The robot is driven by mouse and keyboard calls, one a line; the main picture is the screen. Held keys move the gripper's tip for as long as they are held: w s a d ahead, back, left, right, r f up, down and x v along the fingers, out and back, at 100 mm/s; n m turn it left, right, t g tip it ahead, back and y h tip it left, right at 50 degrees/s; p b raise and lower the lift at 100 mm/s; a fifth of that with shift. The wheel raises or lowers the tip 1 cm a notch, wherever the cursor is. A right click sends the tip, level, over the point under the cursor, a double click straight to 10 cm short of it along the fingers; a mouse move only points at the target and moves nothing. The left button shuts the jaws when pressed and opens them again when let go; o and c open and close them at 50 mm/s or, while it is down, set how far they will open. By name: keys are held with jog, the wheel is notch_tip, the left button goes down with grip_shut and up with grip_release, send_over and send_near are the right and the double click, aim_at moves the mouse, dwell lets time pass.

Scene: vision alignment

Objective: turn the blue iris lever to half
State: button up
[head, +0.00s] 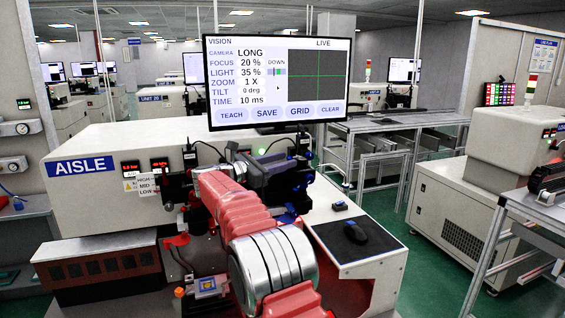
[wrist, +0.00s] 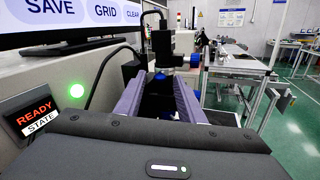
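My gripper (wrist: 158,95) reaches forward in the wrist view, its two dark purple fingers apart. A dark upright camera and lens assembly (wrist: 162,45) stands just beyond the fingertips. A small blue part (wrist: 160,77) shows on it between the fingers; I cannot tell whether it is the iris lever or what angle it has. In the head view my red arm and dark gripper (head: 281,178) cover most of this assembly. Small blue parts show around the gripper there, partly hidden. No grip on anything is visible.
The monitor (head: 278,84) reads LONG, focus 20 %, light 35 %, zoom 1 X, with a dark live picture and green cross. A green lamp (wrist: 76,91) and READY sign (wrist: 33,118) are left of my gripper. A mouse (head: 355,232) lies on a black pad at right.

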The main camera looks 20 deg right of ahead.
jog(key=v, duration=0.7)
jog(key=s+r+m+t, duration=0.1)
jog(key=s+r+t, duration=0.2)
jog(key=s+r, duration=0.35)
notch_tip(320, 180, down, 7)
jog(key=s+a+m+t+y, duration=0.1)
jog(key=a+m+t+y, duration=0.2)
jog(key=shift+r+m, duration=0.25)
jog(key=shift+m, duration=0.05)
dwell(0.3)
jog(key=shift+d, duration=0.1)
jog(key=x, duration=1.3)
jog(key=shift+w+d+f, duration=0.2)
jog(key=shift+w, duration=0.1)
